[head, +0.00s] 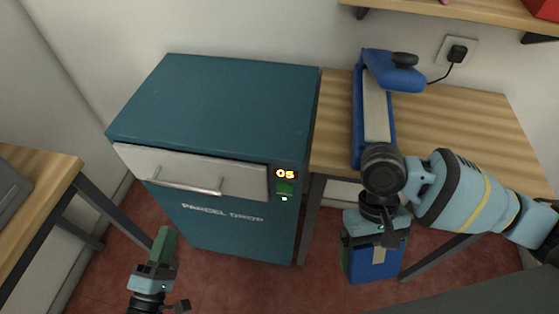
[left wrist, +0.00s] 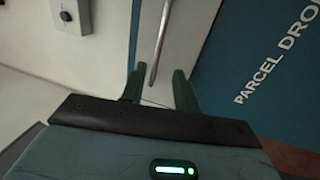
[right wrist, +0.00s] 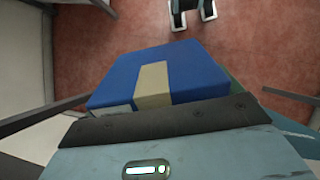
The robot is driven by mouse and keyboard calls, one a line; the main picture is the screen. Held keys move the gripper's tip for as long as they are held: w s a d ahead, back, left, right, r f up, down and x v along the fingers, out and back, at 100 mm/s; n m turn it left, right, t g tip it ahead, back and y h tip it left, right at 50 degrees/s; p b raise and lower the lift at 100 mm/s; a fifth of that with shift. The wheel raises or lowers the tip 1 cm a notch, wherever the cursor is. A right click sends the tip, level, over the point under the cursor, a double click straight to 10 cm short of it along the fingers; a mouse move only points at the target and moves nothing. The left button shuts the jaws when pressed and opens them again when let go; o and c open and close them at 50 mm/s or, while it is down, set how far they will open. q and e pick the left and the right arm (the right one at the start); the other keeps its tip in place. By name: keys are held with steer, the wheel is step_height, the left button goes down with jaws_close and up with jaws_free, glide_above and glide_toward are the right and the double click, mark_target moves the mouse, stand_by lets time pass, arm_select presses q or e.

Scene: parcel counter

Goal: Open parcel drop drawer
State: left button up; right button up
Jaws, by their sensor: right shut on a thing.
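The teal parcel drop cabinet (head: 230,100) has a pale drawer front (head: 240,174) near its top, which looks flush with the cabinet. A metal bar handle (head: 185,187) runs across the drawer front. My left gripper (head: 163,245) is below and in front of the handle, apart from it. In the left wrist view its two green fingers (left wrist: 158,88) are open with nothing between them, and the handle (left wrist: 160,45) lies just beyond the fingertips. My right gripper (head: 376,228) is shut on a blue parcel with a beige stripe (head: 362,266), also in the right wrist view (right wrist: 190,70); its fingers are mostly hidden.
A small display (head: 285,174) shows on the cabinet's front right. A wooden table (head: 450,130) to the right bears a blue device with a grey strip (head: 376,110). Another wooden table (head: 40,175) stands at the left. The red floor before the cabinet is clear.

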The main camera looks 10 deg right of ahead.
mark_target(181, 187)
arm_select(q)
steer(key=shift+w, duration=0.15)
steer(key=x, duration=1.2)
steer(key=shift+r, duration=0.15)
steer(key=shift+c, duration=0.2)
jaws_close()
